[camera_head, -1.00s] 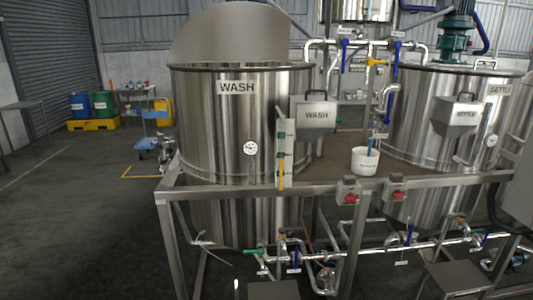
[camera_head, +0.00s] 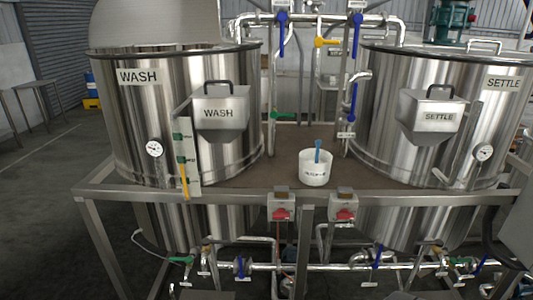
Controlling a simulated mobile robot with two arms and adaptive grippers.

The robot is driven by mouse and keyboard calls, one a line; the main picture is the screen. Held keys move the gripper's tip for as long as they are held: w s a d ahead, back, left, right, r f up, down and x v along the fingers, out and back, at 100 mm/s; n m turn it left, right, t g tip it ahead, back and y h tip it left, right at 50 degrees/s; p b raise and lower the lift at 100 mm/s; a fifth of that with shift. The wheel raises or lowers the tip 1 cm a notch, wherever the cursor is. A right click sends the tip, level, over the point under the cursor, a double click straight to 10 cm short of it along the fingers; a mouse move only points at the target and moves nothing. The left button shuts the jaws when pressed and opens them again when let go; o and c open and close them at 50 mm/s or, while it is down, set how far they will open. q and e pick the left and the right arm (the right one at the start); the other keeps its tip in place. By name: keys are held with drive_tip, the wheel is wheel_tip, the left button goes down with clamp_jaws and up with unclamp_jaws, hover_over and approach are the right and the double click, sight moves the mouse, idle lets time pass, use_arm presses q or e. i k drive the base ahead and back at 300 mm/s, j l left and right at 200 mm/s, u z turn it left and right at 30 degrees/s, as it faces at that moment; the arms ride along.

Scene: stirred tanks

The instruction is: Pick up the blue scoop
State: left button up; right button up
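The blue scoop (camera_head: 317,150) stands upright in a white tub (camera_head: 314,172), with its blue handle rising above the rim. Its lower part is hidden inside the tub. Neither of my grippers shows in the head view.
The WASH tank (camera_head: 135,120) stands left of the tub and the SETTLE tank (camera_head: 385,130) right. A metal frame rail (camera_head: 235,196) runs along the front, with two red-button boxes (camera_head: 281,207) (camera_head: 343,207) below the tub. Pipes and blue-handled valves (camera_head: 282,35) rise behind.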

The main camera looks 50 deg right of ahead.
sight(316, 158)
drive_tip(key=l, duration=0.45)
drive_tip(key=i+l, duration=0.1)
drive_tip(key=l, duration=0.35)
drive_tip(key=z, duration=1.4)
drive_tip(key=i+z, duration=0.1)
drive_tip(key=z, duration=2.65)
drive_tip(key=j+z, duration=0.1)
drive_tip(key=z, duration=2.65)
drive_tip(key=k+z, duration=0.1)
drive_tip(key=z, duration=2.7)
drive_tip(key=l+z, duration=0.1)
drive_tip(key=z, duration=1.25)
drive_tip(key=k+l, duration=0.05)
